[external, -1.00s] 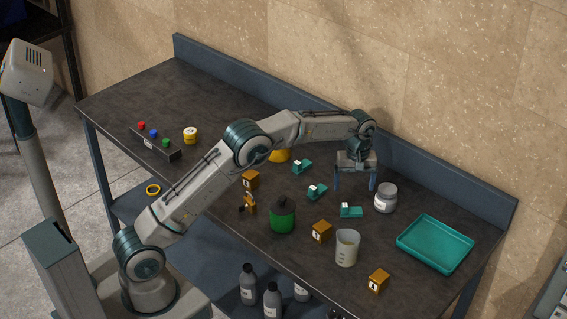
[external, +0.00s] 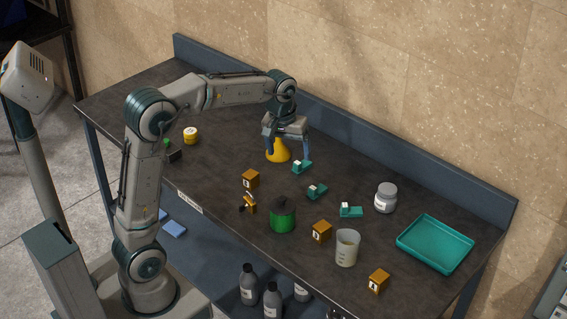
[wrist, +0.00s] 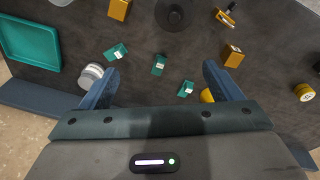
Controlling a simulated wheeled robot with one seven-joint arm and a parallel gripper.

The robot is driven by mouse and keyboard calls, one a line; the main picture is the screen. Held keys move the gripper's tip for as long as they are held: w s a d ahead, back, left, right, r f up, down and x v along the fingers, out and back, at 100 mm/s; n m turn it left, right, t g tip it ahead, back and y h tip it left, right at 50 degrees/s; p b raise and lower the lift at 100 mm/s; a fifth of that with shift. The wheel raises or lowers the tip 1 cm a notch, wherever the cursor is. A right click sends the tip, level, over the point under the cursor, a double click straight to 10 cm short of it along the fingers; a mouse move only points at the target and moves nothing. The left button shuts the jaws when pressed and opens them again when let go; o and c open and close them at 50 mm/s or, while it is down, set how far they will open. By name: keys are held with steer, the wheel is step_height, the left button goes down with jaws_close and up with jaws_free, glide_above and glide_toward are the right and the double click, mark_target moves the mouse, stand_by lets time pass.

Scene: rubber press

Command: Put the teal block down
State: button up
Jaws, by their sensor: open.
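Three teal blocks with white labels lie apart on the dark table: a left one (external: 302,167), a middle one (external: 316,192) and a right one (external: 351,211). In the wrist view they show, in mirrored order, at the right (wrist: 186,88), the middle (wrist: 159,64) and the left (wrist: 117,52). My gripper (external: 288,151) is open and empty, raised above the table at the back, near the left teal block. Its two blue fingers are spread wide in the wrist view (wrist: 161,70), with nothing held between them.
A yellow cone-shaped thing (external: 278,154) stands partly behind my gripper. A teal tray (external: 402,240) lies at the right, near a grey jar (external: 385,198).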

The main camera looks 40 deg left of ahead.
steer(key=s+a+f+m+t, duration=0.1)
steer(key=s+a+f+m, duration=0.1)
steer(key=s, duration=1)
steer(key=s+a+f+m, duration=0.2)
steer(key=s+a, duration=0.2)
steer(key=s, duration=0.8)
steer(key=shift+s+f+m+t, duration=0.15)
steer(key=shift+f+m+t, duration=0.2)
steer(key=shift+m+t, duration=0.05)
steer(key=c, duration=0.9)
